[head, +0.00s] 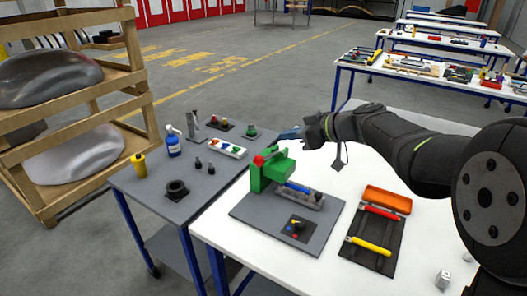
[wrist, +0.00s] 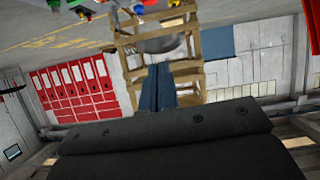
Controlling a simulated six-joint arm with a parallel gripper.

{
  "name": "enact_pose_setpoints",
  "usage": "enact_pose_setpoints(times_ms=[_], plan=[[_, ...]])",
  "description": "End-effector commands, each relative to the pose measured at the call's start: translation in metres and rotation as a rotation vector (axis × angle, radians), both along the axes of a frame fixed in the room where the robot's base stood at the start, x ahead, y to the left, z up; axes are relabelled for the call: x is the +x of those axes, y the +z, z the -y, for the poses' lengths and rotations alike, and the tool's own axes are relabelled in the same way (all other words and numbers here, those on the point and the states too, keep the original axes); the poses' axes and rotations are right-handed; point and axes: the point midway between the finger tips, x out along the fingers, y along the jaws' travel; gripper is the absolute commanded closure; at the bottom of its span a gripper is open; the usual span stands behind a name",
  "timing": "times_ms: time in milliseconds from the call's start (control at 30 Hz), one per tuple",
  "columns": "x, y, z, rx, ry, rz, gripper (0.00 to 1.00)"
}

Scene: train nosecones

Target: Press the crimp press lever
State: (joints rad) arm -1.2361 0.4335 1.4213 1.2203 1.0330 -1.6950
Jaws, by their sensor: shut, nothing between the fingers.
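The green crimp press (head: 263,177) stands on a grey board (head: 318,232) on the white table. A red knob (head: 259,160) shows at its upper left, apparently the end of the lever. My gripper (head: 287,134) is just behind and above the press in the head view, its blue fingers pointing left and apart from the red knob. In the wrist view my gripper (wrist: 160,72) shows its blue fingers together with nothing between them. The press cannot be made out clearly in the wrist view.
A holder with a blue-handled tool (head: 300,195) sits beside the press. A black mat holds a red tool (head: 382,211) and a yellow tool (head: 368,245), near an orange tray (head: 388,198). The grey side table (head: 205,180) carries a blue bottle (head: 173,145) and small parts.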

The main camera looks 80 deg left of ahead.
Motion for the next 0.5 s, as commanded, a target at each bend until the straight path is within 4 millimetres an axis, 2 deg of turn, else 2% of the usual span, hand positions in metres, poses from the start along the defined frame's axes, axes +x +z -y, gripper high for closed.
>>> enact_pose_setpoints(times_ms=[333, 500], plan=[[-0.001, 0.0, -0.001, 0.0, 0.0, -0.001, 1.0], [-0.011, -0.007, -0.01, -0.001, 0.002, -0.002, 1.0]])
